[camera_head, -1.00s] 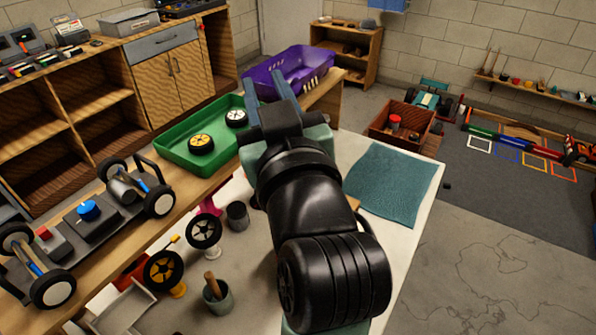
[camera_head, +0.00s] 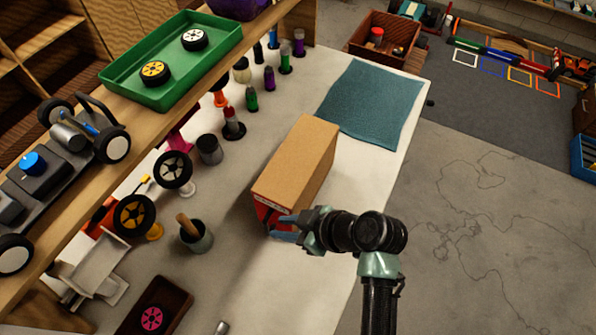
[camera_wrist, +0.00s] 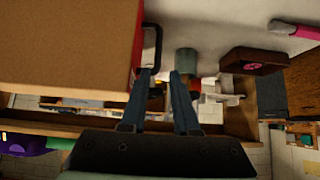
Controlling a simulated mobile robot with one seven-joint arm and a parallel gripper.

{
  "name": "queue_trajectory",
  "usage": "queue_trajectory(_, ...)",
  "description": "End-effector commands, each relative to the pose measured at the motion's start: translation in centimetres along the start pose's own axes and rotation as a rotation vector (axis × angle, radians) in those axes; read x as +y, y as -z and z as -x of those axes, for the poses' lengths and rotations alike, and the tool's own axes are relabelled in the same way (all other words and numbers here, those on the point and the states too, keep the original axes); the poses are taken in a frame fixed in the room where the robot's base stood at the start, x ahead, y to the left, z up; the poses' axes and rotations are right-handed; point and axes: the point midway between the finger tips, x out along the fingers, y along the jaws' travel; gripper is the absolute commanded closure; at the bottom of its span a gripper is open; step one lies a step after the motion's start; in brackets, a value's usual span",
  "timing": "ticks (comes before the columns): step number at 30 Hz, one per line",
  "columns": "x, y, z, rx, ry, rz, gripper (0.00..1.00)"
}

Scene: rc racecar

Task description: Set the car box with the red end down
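The car box (camera_head: 305,160) is a long brown cardboard box lying on its side on the white-topped table (camera_head: 350,170). Its red end (camera_head: 272,220) faces sideways, toward the lower left. In the wrist view the box (camera_wrist: 65,40) fills the upper left. A black handle (camera_wrist: 157,42) sticks out from its red end. My gripper (camera_head: 278,230) is at the red end, low beside the box. In the wrist view its two blue fingers (camera_wrist: 162,74) are apart, with the left tip close to or touching the handle. Whether the handle lies between them is unclear.
A teal mat (camera_head: 372,105) lies beyond the box, with clear tabletop to the right. Bottles, a grey cup (camera_head: 209,150), a mortar (camera_head: 196,237) and wheels on stands are to the left. A shelf holds a green tray (camera_head: 165,70).

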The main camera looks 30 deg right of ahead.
Motion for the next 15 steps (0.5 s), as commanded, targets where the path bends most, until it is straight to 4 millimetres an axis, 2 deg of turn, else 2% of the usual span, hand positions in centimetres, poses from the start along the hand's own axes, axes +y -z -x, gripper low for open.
queue_trajectory(7,0.1,0.0,-1.8,-0.001,0.001,-0.001,0.71)
queue_trajectory(15,0.3,-0.2,-5.4,0.000,0.001,0.000,0.71)
